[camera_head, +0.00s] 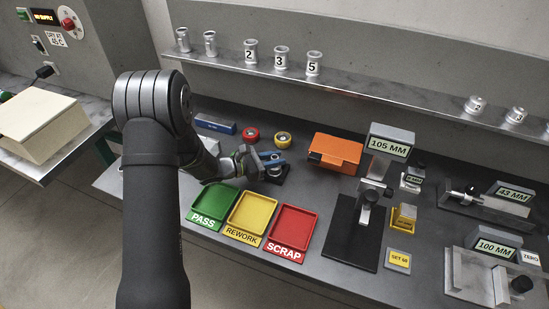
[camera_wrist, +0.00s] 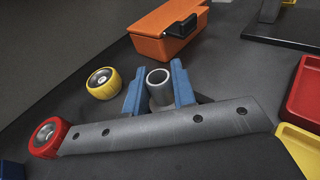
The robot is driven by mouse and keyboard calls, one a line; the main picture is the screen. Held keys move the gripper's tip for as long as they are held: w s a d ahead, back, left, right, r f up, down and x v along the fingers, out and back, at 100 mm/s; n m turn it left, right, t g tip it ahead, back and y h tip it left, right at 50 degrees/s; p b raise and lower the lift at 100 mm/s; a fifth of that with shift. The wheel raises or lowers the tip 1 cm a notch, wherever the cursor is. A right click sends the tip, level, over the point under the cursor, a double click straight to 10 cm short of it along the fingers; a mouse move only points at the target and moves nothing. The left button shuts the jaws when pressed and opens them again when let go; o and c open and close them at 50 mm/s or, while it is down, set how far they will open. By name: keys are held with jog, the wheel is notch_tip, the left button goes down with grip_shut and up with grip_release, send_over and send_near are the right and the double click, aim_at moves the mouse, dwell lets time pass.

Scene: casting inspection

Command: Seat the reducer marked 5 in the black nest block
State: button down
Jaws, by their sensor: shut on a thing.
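The reducer marked 5 (camera_head: 313,64) stands upright on the back shelf, at the right of the ones marked 2 and 3. My gripper (camera_head: 270,158) is low over the bench, behind the yellow and red trays. In the wrist view its blue fingers (camera_wrist: 158,92) are shut on a grey, hollow, round metal part (camera_wrist: 160,84). No number shows on this part. A black block (camera_head: 279,178), apparently the nest block, is at the gripper and partly hidden by it. I cannot tell whether the held part touches the block.
Green, yellow and red trays (camera_head: 306,213) lie in front of the gripper. An orange box (camera_head: 335,149) stands to its right. Red (camera_head: 251,134) and yellow (camera_head: 283,138) rings lie behind it. A black-based gauge stand (camera_head: 352,230) is farther right. Other castings stand on the shelf (camera_head: 385,84).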

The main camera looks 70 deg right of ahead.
jog(key=shift+f, duration=0.1)
jog(key=c, duration=1.1)
grip_release()
jog(key=v, duration=1.7)
jog(key=shift+w+a+f, duration=0.1)
jog(key=shift+w, duration=0.1)
jog(key=x, duration=1.7)
jog(key=shift+s, duration=0.2)
jog(key=shift+w, duration=0.1)
